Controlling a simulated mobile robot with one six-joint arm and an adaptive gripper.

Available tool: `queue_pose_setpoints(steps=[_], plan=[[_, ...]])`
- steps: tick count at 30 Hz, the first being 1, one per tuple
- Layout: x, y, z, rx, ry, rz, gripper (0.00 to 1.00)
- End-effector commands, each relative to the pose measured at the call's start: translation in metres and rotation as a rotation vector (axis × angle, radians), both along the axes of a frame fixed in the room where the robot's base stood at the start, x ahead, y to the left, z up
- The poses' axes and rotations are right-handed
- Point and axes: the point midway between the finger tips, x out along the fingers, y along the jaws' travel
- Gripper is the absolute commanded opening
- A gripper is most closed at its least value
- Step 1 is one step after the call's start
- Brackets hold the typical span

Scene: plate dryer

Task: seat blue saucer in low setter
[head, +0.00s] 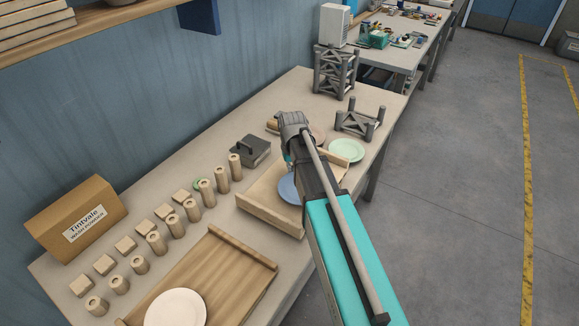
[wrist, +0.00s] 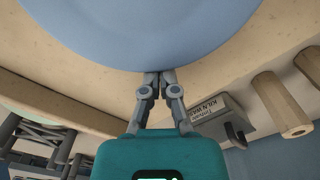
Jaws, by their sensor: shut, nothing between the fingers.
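The blue saucer (head: 288,190) lies on a pale wooden tray in the head view, partly hidden by my arm. In the wrist view the saucer (wrist: 155,30) fills the top middle. My gripper (wrist: 159,74) is shut and empty, its fingertips at the saucer's near rim in the picture; I cannot tell whether they touch it. In the head view my arm hides the fingers. The low setter, a short grey rack (head: 360,121), stands at the right edge of the table, beyond the tray. A grey rack (wrist: 35,143) also shows at lower left in the wrist view.
A green plate (head: 347,150) is at the tray's (head: 270,215) far end. A taller grey rack (head: 335,72) stands behind. A grey block-like object (head: 250,149) and several wooden posts (head: 221,179) stand left. A white plate (head: 175,308) is on the nearer wooden board (head: 228,262).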

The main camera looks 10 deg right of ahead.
Motion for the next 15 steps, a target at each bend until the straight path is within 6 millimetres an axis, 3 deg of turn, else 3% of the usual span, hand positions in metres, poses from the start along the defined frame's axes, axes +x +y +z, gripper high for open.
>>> queue_pose_setpoints(steps=[4, 8, 15], plan=[[0.0005, -0.0001, 0.0, 0.0, 0.0, 0.0, 0.0], [0.0005, 0.0, 0.0004, 0.0, 0.0, 0.0, 0.23], [0.0006, 0.0, 0.0053, 0.0, 0.0, 0.0, 0.23]])
